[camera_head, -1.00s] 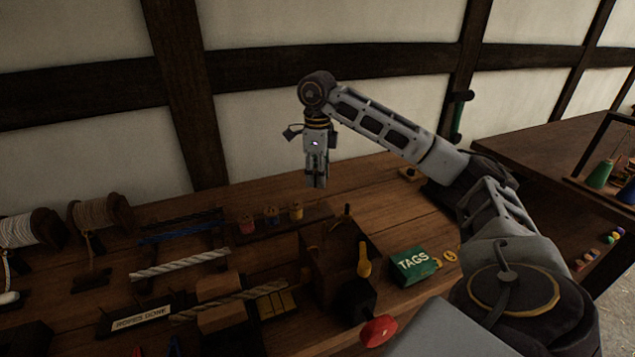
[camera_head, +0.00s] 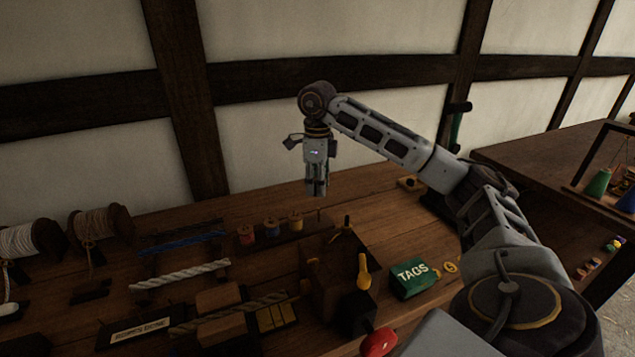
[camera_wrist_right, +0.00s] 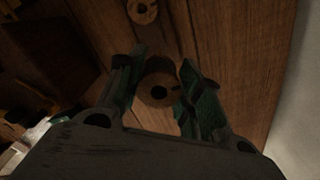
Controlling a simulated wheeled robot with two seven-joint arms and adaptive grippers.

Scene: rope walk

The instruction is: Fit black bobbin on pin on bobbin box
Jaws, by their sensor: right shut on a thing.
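My right gripper (camera_head: 317,194) hangs pointing down above the back of the bench and is shut on the black bobbin. In the right wrist view the bobbin (camera_wrist_right: 158,90) is a dark round piece with a centre hole, between the two fingers (camera_wrist_right: 160,98). In the head view the fingers mostly hide it. The bobbin box (camera_head: 268,240) is a long dark wooden strip below and left of the gripper. My left gripper is not in view.
A dark wooden box with a yellow-handled tool (camera_head: 364,270) stands in front of the bobbin box. Rope spools (camera_head: 100,230) stand at the left.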

